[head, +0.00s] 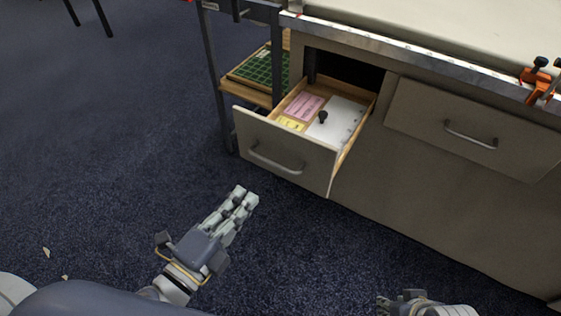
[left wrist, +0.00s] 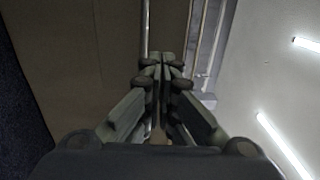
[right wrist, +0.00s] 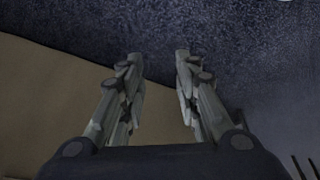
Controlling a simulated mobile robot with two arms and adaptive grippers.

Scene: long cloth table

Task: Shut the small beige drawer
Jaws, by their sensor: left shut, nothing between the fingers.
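The small beige drawer (head: 285,152) stands pulled out of the cabinet in the head view, with a grey bar handle on its front. Inside it lie pink and yellow cards, a white sheet or pad and a small dark knob-like object. My left gripper (head: 246,196) is shut and empty, in front of and below the drawer front, apparently apart from it. In the left wrist view its closed fingertips (left wrist: 163,58) point along a beige surface. My right gripper (head: 383,303) is at the bottom edge of the head view; the right wrist view shows its fingers (right wrist: 157,58) apart and empty.
A second, closed drawer (head: 470,130) with a handle is to the right. An orange clamp (head: 538,80) sits on the bench edge (head: 420,58). A shelf with a green gridded tray (head: 262,68) stands left of the cabinet. The dark blue carpet (head: 110,150) is mostly clear.

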